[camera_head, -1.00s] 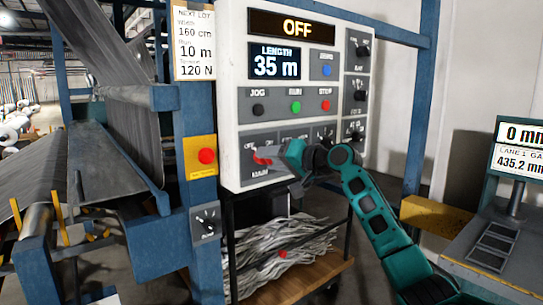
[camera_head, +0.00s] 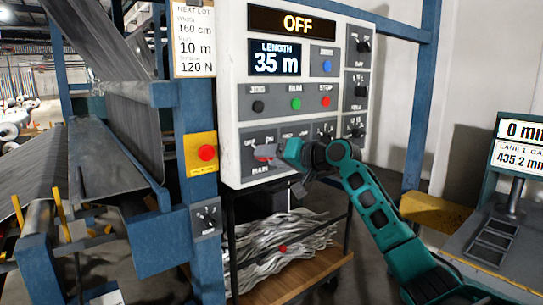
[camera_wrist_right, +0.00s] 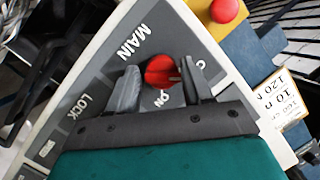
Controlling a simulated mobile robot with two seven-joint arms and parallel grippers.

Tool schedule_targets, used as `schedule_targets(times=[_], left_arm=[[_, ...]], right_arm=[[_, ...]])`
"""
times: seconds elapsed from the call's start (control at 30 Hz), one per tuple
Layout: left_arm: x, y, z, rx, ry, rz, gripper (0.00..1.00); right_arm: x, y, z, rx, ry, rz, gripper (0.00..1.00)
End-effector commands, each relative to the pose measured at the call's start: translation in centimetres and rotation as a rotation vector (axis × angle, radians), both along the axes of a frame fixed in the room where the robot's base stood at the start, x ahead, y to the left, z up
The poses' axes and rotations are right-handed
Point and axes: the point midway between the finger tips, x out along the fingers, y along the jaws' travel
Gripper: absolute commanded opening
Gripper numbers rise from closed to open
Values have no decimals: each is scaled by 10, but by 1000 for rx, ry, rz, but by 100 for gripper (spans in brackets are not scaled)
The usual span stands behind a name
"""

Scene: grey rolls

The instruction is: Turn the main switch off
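The main switch is a red knob (camera_head: 265,152) at the lower left of the control panel (camera_head: 232,100), partly hidden by my right gripper (camera_head: 272,155) in the head view. In the right wrist view the red knob (camera_wrist_right: 160,70) sits between the two fingers of my right gripper (camera_wrist_right: 160,84). The fingers are apart, one on each side, with small gaps visible beside the knob. "MAIN", "ON" and part of "LOCK" are printed around it. The upper display (camera_head: 297,24) reads OFF. My left gripper is not in view.
A red emergency button (camera_head: 207,153) on a yellow plate is left of the panel, with a small rotary switch (camera_head: 207,219) below it. JOG, RUN and STOP buttons (camera_head: 296,103) are above the switch. A trolley (camera_head: 310,275) with grey strips stands below.

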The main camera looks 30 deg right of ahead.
Motion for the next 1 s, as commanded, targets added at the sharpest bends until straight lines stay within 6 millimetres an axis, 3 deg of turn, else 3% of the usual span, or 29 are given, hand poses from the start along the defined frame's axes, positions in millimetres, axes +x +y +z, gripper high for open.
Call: schedule_targets(times=[0.13,0.53,1.0], left_arm=[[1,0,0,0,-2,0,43],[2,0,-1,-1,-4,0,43],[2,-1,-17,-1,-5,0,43]], right_arm=[[0,0,1,2,-2,-1,65],[-10,-5,4,2,-6,-3,65],[-100,-31,19,-2,-2,-1,65]])
